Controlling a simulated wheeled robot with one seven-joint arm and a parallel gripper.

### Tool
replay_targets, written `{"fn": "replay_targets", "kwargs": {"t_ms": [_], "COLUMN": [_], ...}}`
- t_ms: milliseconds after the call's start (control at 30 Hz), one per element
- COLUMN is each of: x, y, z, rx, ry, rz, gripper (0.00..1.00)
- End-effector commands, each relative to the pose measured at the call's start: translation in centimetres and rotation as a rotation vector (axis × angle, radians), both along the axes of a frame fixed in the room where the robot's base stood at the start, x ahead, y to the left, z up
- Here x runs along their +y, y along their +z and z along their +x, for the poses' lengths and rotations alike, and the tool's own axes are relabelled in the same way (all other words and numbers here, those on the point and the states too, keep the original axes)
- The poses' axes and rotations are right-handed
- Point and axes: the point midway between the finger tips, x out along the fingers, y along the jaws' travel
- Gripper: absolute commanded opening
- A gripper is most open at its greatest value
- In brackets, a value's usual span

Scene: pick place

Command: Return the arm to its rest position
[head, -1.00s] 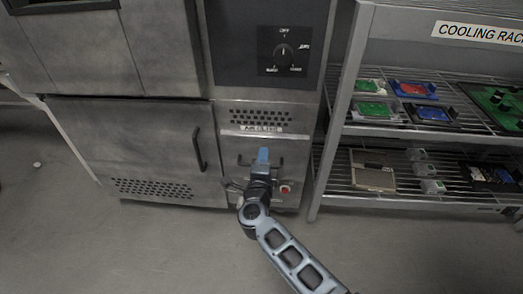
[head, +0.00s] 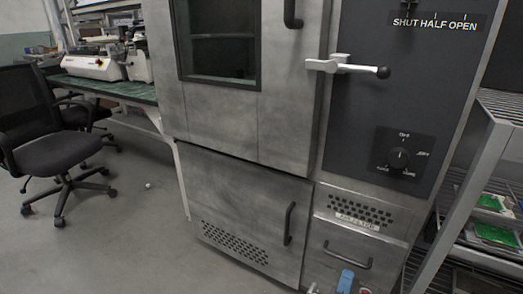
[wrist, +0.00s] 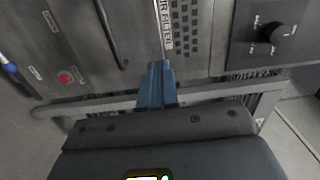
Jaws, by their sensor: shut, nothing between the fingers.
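My gripper (wrist: 157,82) shows in the wrist view with its blue fingers together and nothing between them. It points toward the front of the grey cabinet, near the air filter panel. In the head view the blue fingertips (head: 346,281) show at the bottom edge, in front of the lower right drawer panel; the rest of my arm is out of that view. I cannot tell whether the gripper touches the panel.
The grey cabinet (head: 245,192) has a white lever (head: 335,66) and a dial (head: 399,157). A metal rack (head: 465,190) with green boards stands at right. An office chair (head: 60,150) and a bench (head: 105,89) are at left.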

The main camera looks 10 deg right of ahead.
Motion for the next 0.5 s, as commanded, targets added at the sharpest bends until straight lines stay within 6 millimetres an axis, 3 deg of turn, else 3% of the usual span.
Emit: {"fn": "replay_targets", "kwargs": {"t_ms": [167,500], "x": [-0.7,-0.2], "y": [0.1,3.5], "z": [-5.6,-18.7], "rx": [0.037,0.168], "ry": [0.074,0.271], "rz": [-0.151,-0.554], "gripper": [0.0,0.0]}}
